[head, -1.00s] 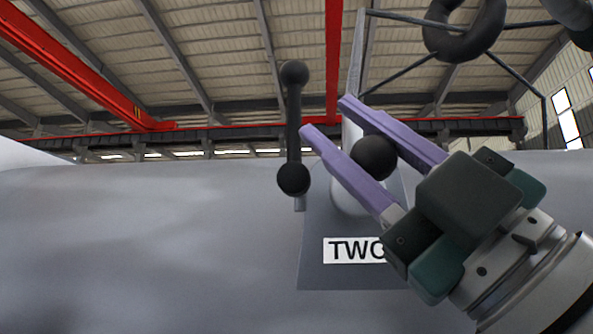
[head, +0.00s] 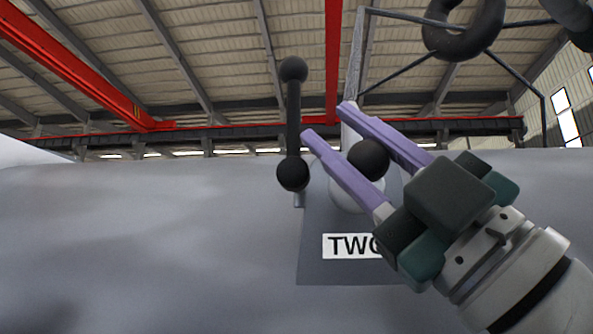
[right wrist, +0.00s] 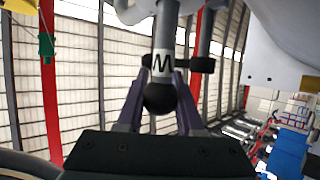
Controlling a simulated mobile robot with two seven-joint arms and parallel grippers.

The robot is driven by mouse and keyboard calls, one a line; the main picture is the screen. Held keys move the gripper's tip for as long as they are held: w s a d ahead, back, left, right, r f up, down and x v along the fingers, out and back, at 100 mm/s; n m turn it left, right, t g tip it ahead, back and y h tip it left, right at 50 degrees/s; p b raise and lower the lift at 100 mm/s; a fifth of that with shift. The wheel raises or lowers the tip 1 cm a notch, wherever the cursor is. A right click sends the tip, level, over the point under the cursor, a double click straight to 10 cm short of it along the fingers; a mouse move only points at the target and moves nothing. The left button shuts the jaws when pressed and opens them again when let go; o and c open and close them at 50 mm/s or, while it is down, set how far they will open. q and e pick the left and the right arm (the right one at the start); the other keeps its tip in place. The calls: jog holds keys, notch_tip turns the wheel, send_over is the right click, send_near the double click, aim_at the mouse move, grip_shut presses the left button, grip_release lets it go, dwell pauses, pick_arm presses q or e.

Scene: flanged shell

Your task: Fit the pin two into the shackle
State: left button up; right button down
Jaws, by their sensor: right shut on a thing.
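My right gripper (head: 325,119) comes in from the right with its purple fingers shut on a part with a black ball end (head: 368,158); I take it for pin two. In the right wrist view the ball (right wrist: 160,97) lies between the fingers, before a white label with a "W" (right wrist: 163,62) and a grey shaft (right wrist: 166,24). A grey plate labelled "TWO" (head: 318,268) stands behind the gripper, with a pale rounded post partly hidden. Left of the fingertips is an upright black bar with ball ends (head: 293,125). I cannot tell which part is the shackle. My left gripper is out of view.
A large grey shell (head: 150,240) fills the lower head view. A thick dark ring (head: 465,30) hangs at the upper right, beside thin grey bars. Red beams (head: 80,70) run under the roof. Space left of the black bar is open.

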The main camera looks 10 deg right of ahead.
jog(key=shift+w+d, duration=0.25)
jog(key=shift+w, duration=0.65)
jog(key=c, duration=0.5)
grip_release()
jog(key=shift+f, duration=0.1)
jog(key=shift+w, duration=0.1)
jog(key=shift+f, duration=0.15)
